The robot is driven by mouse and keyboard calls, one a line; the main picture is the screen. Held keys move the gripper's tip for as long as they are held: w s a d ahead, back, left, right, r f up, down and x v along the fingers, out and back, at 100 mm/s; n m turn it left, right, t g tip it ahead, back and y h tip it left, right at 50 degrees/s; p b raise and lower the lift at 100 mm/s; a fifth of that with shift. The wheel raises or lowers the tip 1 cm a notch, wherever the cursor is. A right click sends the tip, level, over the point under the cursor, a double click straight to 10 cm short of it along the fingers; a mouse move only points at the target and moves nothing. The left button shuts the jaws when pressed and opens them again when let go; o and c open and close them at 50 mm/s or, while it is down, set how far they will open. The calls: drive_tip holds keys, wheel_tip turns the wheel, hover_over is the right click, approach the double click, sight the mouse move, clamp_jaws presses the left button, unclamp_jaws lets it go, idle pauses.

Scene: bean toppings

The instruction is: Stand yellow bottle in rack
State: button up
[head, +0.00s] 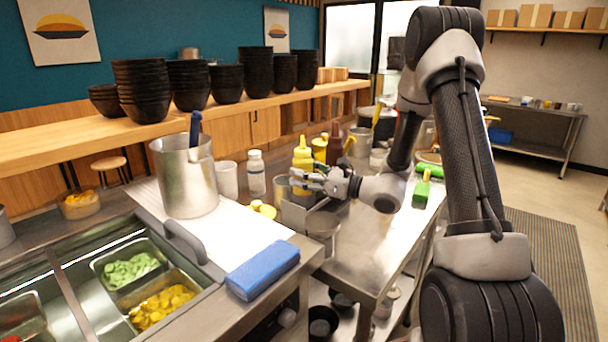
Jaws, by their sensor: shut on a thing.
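A yellow squeeze bottle (303,154) with a pointed nozzle stands upright at the middle of the steel counter. My gripper (303,179) reaches in from the right and is shut on its body. A steel holder (293,216), which looks like the rack, is just below and in front of the gripper. The gripper partly hides the bottle's lower part, so I cannot tell whether its base touches the holder. A second yellow bottle (320,149) and a brown-red bottle (335,146) stand close behind.
A steel pot (186,178), a white cup (227,179) and a white-capped bottle (256,174) stand to the left. A blue sponge (262,270) lies on the front counter edge. Bare counter (368,255) lies to the right.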

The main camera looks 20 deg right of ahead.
drive_tip(key=shift+f, duration=0.15)
drive_tip(key=o, duration=0.4)
